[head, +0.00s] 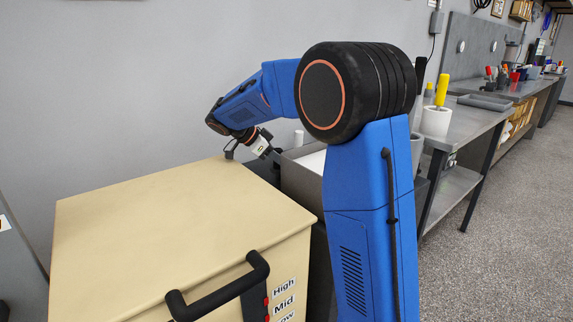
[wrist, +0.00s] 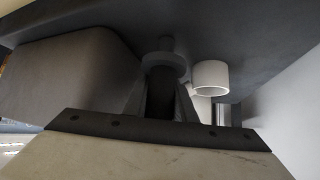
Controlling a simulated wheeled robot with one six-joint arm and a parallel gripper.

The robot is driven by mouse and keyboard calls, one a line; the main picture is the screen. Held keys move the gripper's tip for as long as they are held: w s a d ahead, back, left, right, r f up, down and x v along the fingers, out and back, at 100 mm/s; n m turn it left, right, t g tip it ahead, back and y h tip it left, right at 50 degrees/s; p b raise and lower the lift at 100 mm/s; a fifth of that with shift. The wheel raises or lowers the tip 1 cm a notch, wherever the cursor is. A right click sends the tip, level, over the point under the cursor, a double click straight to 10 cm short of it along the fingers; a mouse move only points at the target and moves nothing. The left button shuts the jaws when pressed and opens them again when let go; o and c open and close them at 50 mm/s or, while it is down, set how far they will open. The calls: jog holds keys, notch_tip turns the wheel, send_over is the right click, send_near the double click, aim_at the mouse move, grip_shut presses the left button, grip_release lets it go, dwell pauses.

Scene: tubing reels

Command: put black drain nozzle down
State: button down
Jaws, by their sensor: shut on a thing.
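The black drain nozzle (wrist: 163,68) shows in the wrist view as a dark, ringed, round-stemmed piece. My gripper (wrist: 160,95) is shut on it, with one finger on each side of the stem. In the head view my gripper (head: 272,152) is small, pointing down to the right just past the far right corner of the beige cabinet. The nozzle cannot be made out clearly there. Whether it touches the surface beyond it cannot be told.
A white open cylinder (wrist: 210,78) is just right of the nozzle in the wrist view. The beige cabinet (head: 150,225) has a clear top and a black handle (head: 222,290). A grey bin (head: 300,178) stands beside it. A metal bench (head: 470,118) holds a white tool cup (head: 435,121).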

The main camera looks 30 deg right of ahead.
jog(key=c, duration=1.7)
grip_release()
jog(key=shift+f, duration=0.1)
jog(key=shift+c, duration=0.2)
jog(key=v, duration=1.2)
